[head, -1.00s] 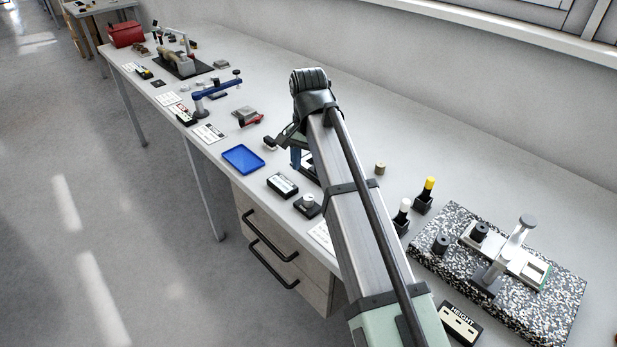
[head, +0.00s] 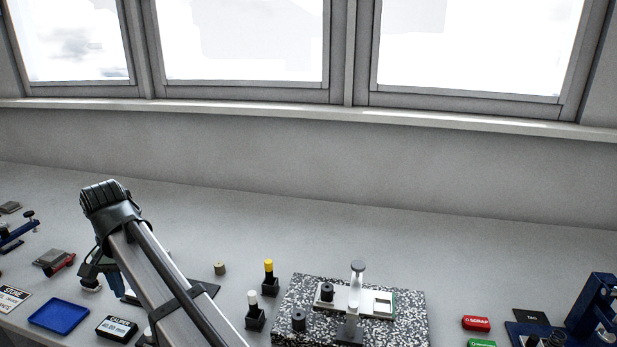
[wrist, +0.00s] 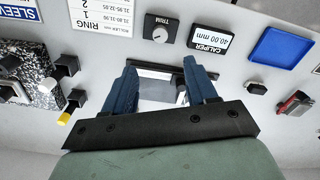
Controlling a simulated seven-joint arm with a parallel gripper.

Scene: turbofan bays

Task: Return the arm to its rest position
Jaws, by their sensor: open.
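My gripper (wrist: 162,85) is open in the wrist view. Its two blue fingers stand apart above the bench, with a dark-framed flat piece (wrist: 155,88) seen between and behind them. I see nothing held between the fingers. In the head view my arm reaches out over the bench from the bottom edge. My gripper is mostly hidden behind the arm there, with a bit of blue finger (head: 115,284) showing. The caliper display (wrist: 207,42) reads 40.00 mm and lies beyond the fingers, beside a TRIM knob box (wrist: 158,30).
A blue tray (head: 59,316) lies left of my arm. To the right stand yellow-topped (head: 269,278) and white-topped (head: 254,312) holders, a small brass cylinder (head: 220,268), and a speckled stone plate (head: 405,325) with a gauge stand. Red SCRAP block (head: 476,323) is farther right. The bench's back strip is clear.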

